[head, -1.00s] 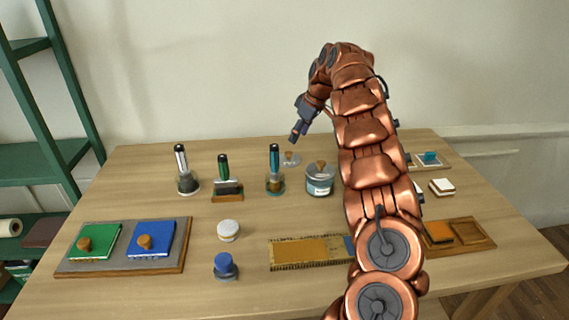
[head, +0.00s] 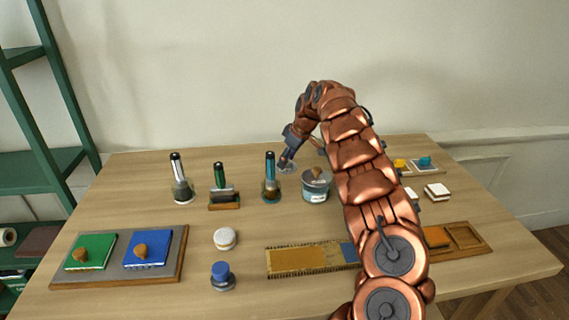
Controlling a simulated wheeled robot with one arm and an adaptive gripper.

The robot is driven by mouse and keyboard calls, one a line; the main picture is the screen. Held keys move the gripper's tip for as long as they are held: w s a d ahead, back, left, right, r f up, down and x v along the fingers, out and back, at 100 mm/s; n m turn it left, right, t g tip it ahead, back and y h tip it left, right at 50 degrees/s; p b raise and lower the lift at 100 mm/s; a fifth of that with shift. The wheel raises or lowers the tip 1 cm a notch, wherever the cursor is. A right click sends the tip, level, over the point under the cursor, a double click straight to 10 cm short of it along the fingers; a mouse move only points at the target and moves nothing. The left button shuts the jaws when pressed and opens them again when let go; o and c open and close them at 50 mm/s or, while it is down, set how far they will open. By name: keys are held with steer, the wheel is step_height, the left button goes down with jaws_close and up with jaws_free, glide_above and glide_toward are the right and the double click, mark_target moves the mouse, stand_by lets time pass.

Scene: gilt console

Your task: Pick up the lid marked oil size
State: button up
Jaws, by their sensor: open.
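A small round clear or grey lid (head: 286,170) lies on the table towards the back, left of and behind a grey labelled jar (head: 317,190). The jar has a grey top with a brown knob (head: 316,172). No lettering can be read on the lid or the jar at this size. My gripper (head: 287,160) is open and points down right over the small lid, its fingers hiding the lid's knob. I cannot tell whether the fingers touch it.
Upright brush-like tools (head: 270,178) stand left of the lid. A white round pot (head: 225,238) and a blue-topped pot (head: 222,275) are in front. A grey board (head: 120,275) with green and blue pads is at left. My arm hides part of the right side.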

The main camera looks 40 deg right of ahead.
steer(key=shift+w+f, duration=0.15)
steer(key=shift+f, duration=0.1)
jaws_close()
stand_by(0.3)
